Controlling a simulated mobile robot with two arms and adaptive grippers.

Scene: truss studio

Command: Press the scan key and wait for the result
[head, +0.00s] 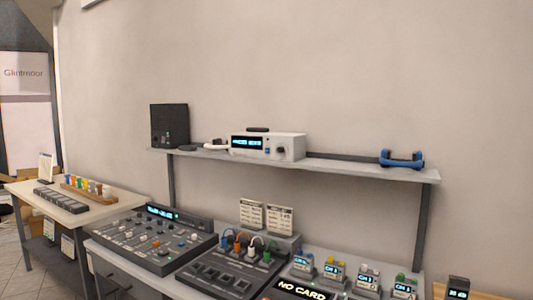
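A white boxy device (285,147) stands on the wall shelf. Its lit blue display (247,143) bears short text that seems to begin with "PRESS"; the rest is too small to read surely. Small keys (267,147) and a dark round knob (281,151) sit to the right of the display. I cannot tell which control is the scan key, as no label is legible. A dark unit (302,290) at the bottom edge shows "NO CARD" and is partly cut off. Neither of my grippers is in view.
The shelf (350,168) also holds a black speaker-like box (169,125) and a blue cradle-shaped item (401,159). Below stand a mixer (150,240), a dark panel with cables (230,270) and several small labelled units (335,272). A side table (50,197) stands left.

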